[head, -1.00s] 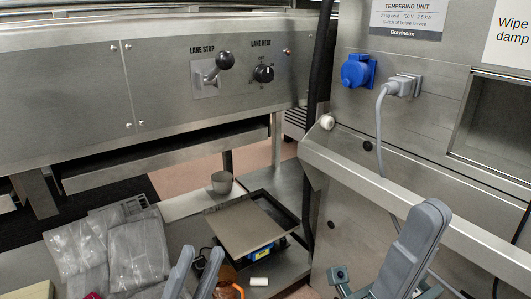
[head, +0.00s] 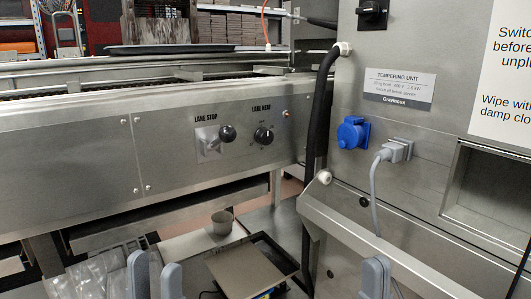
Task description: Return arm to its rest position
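My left gripper (head: 155,281) shows at the bottom left as two grey fingers with a gap between them, and nothing shows between them. My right gripper (head: 376,279) shows at the bottom right as grey finger tops that overlap in this view, so its opening is hidden. Both grippers are cut off by the lower picture edge, and the arms behind them are out of view. The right gripper's tip is in front of the tempering unit's (head: 345,206) lower ledge. I cannot tell whether it touches anything.
The lane panel carries a lane stop lever (head: 227,133) and a heat knob (head: 263,136). A grey plug (head: 400,150) with a hanging cable sits beside a blue socket (head: 352,133). Below are a grey cup (head: 222,222), a flat plate (head: 245,269) and clear bags (head: 90,279).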

